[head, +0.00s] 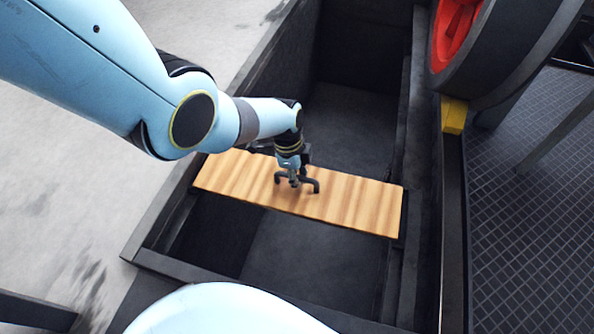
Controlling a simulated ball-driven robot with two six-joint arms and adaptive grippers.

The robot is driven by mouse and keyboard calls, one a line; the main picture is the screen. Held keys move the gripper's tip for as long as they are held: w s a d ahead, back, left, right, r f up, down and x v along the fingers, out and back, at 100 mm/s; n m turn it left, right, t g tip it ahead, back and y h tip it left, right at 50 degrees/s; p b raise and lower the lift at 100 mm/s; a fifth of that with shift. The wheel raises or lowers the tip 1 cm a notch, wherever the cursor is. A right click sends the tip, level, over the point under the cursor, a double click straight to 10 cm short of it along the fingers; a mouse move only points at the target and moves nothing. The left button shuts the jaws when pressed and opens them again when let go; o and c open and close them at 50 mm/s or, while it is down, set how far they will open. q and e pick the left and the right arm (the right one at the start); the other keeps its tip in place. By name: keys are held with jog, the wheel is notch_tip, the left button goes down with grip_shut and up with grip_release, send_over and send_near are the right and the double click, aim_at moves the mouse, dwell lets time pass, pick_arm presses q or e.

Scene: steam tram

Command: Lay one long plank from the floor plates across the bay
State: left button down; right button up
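One long light-brown wooden plank (350,209) lies across the dark bay (300,255) in the head view. Its left end is at the bay's left wall and its right end is at the ledge along the right side. My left gripper (297,186) is over the middle of the plank, pointing down. Its two dark fingers are spread apart just above or touching the plank's top face; which one I cannot tell. My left arm hides part of the plank's far edge. My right gripper is not in view.
A big dark wheel with a red inside (455,35) stands at the upper right, above a yellow block (454,115). A dark gridded floor (530,210) lies to the right. Pale ground (70,190) is open on the left. The bay is open on both sides of the plank.

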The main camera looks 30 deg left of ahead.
pick_arm(q)
jog(key=shift+w+f, duration=0.15)
jog(key=shift+f, duration=0.3)
dwell(0.6)
jog(key=c, duration=1.4)
grip_release()
jog(key=shift+s+f, duration=0.1)
jog(key=shift+s, duration=0.1)
jog(key=shift+w+a+r, duration=0.1)
jog(key=shift+a+r, duration=0.05)
jog(key=shift+r, duration=0.45)
jog(key=r, duration=0.3)
jog(key=a+r, duration=0.1)
jog(key=r, duration=0.7)
jog(key=shift+a, duration=0.25)
